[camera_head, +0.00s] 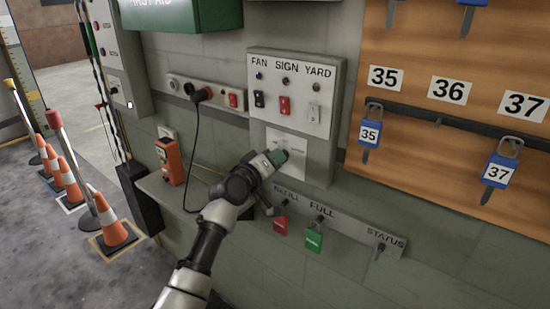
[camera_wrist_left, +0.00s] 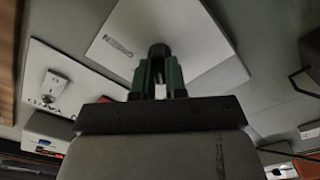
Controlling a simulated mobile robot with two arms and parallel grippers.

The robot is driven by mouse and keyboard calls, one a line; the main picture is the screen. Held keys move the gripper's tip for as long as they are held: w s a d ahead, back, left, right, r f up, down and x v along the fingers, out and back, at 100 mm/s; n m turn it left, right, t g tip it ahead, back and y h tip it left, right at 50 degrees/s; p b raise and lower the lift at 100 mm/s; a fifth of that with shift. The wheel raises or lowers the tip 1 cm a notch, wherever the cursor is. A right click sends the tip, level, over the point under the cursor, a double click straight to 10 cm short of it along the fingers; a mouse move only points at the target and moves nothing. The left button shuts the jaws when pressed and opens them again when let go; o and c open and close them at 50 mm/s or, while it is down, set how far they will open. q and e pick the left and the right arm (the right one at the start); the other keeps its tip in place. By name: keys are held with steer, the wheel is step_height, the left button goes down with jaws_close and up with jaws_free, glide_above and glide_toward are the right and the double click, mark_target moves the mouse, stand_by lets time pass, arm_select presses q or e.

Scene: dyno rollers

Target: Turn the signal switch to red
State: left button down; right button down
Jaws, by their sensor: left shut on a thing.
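The signal switch plate (camera_head: 317,168) is a pale panel on the wall below the FAN, SIGN and YARD switches. It also shows in the left wrist view (camera_wrist_left: 205,35), with the word GREEN on it. My left gripper (camera_head: 279,157) is at the plate, and its green-tipped fingers (camera_wrist_left: 158,72) are shut on a dark knob (camera_wrist_left: 159,50) in front of the plate. The fingers hide most of the knob, so which way it points cannot be told. The rest of the plate's lettering is too small or hidden. My right gripper is not in view.
The FAN, SIGN and YARD switch box (camera_head: 327,72) is just above. Red (camera_head: 280,224) and green (camera_head: 314,237) tags hang below my left gripper. A small shelf (camera_head: 165,195) holds an orange device (camera_head: 169,160). Several cones stand at left, and a key board (camera_head: 460,60) at right.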

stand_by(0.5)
arm_select(q)
steer(key=c, duration=1.2)
jaws_free()
steer(key=shift+o, duration=0.2)
steer(key=b+v, duration=0.2)
steer(key=v, duration=0.9)
steer(key=shift+w+d, duration=0.1)
